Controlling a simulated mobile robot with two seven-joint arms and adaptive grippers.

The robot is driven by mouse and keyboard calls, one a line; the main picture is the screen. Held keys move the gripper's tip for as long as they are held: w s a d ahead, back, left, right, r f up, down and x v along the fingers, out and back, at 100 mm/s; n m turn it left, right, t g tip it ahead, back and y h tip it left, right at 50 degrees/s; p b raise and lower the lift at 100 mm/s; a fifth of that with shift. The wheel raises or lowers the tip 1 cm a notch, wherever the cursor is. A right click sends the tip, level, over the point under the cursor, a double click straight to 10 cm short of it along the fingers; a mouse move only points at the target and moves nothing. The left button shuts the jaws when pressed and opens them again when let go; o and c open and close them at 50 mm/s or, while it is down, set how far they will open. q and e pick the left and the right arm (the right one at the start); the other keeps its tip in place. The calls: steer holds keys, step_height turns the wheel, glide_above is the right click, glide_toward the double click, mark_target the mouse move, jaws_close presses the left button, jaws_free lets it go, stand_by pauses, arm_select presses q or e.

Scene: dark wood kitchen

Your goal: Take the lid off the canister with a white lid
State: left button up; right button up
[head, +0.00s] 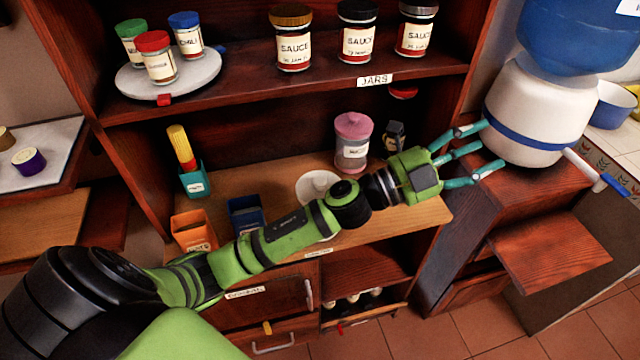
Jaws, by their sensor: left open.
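A round white lid with a small knob (316,186) shows on the lower wooden counter, just behind my left arm. My forearm hides what is under it, so I cannot tell how the lid sits. A canister with a pink lid (353,128) stands upright behind it to the right. My left gripper (488,148) is open, with its teal fingers spread. It is well to the right of the white lid, in front of or against the white base of the water dispenser; I cannot tell if it touches. My right gripper is not in view.
The water dispenser (527,118) stands at the right on a dark cabinet. A dark small jar (393,133) is near my left wrist. An orange bin (193,232), a blue bin (244,216) and a teal holder (195,181) stand left. Sauce jars (293,40) line the shelf above.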

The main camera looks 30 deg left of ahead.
arm_select(q)
steer(key=s+d+r+m+g+h, duration=0.2)
steer(key=d+m+g+h, duration=0.2)
steer(key=m+g, duration=0.35)
steer(key=m+g+y, duration=0.9)
steer(key=m+y, duration=0.1)
steer(key=y, duration=0.9)
glide_toward(320, 180)
step_height(320, 180, down, 2)
steer(key=p, duration=0.2)
steer(key=shift+f+p, duration=0.2)
steer(key=shift+p, duration=0.1)
step_height(320, 180, down, 6)
steer(key=shift+f+p, duration=0.25)
steer(key=shift+p, duration=0.8)
steer(key=shift+d, duration=0.1)
steer(key=c, duration=1)
